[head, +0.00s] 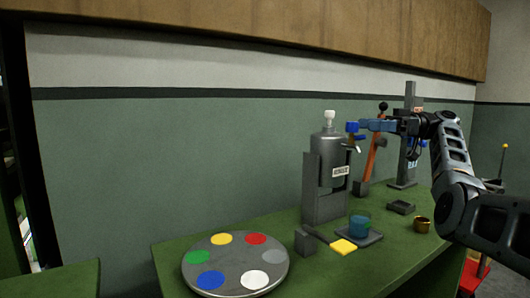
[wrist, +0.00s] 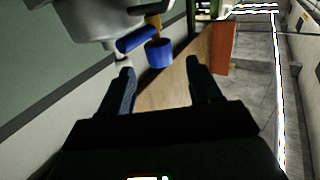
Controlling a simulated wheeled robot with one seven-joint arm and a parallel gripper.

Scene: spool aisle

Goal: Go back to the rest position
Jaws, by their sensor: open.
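My gripper (head: 372,126) is raised above the green bench, beside the upper part of a grey dispenser (head: 328,160). In the wrist view its two fingers (wrist: 160,82) are spread apart with nothing held between them. A blue tap handle (head: 352,127) sits just left of the fingertips in the head view; I cannot tell whether they touch. Blue parts (wrist: 158,53) also show ahead of the fingers in the wrist view, below the grey dispenser body (wrist: 95,18). A clear cup with blue liquid (head: 359,224) stands on a dark pad under the spout.
A red-orange lever (head: 373,157) and a grey post (head: 408,140) stand close behind my gripper.

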